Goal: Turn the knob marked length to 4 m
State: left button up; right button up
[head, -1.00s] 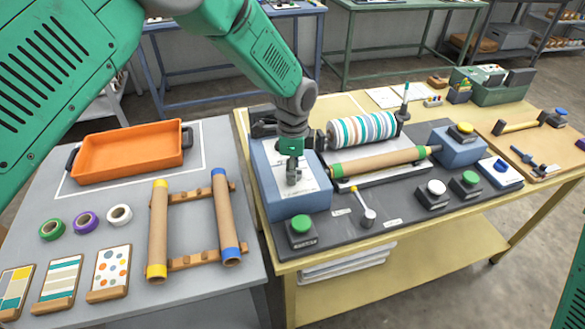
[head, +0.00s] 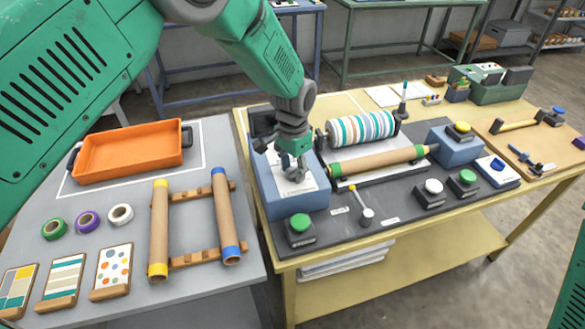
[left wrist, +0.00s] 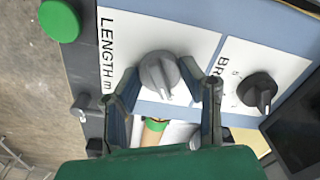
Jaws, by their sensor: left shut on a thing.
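The grey length knob (left wrist: 160,74) sits on a white label reading "LENGTH m" in the left wrist view. Its pointer ridge faces the lower part of that picture, slightly right. The scale numbers around it cannot be read. My left gripper (left wrist: 163,76) is shut on this knob, one finger on each side. In the head view my left gripper (head: 294,174) is over the white plate on top of the blue control box (head: 297,204) and hides the knob. My right gripper is not in view.
A second, black knob (left wrist: 257,90) stands close to the right finger. A dark screen (head: 262,121) rises behind the blue box. A green button (head: 300,224) sits in front of it, and a striped roll (head: 362,128) and paper tube (head: 377,160) lie to its right.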

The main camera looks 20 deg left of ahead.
aim_at(294, 167)
pick_arm(q)
jog(key=shift+w+r+n, duration=0.2)
jog(key=shift+w+n, duration=0.1)
jog(key=shift+n, duration=0.3)
jog(key=o, duration=1.1)
jog(key=shift+o, duration=0.2)
jog(key=shift+f, duration=0.15)
jog(key=shift+s, duration=0.1)
jog(key=shift+r, duration=0.35)
notch_tip(294, 167, up, 11)
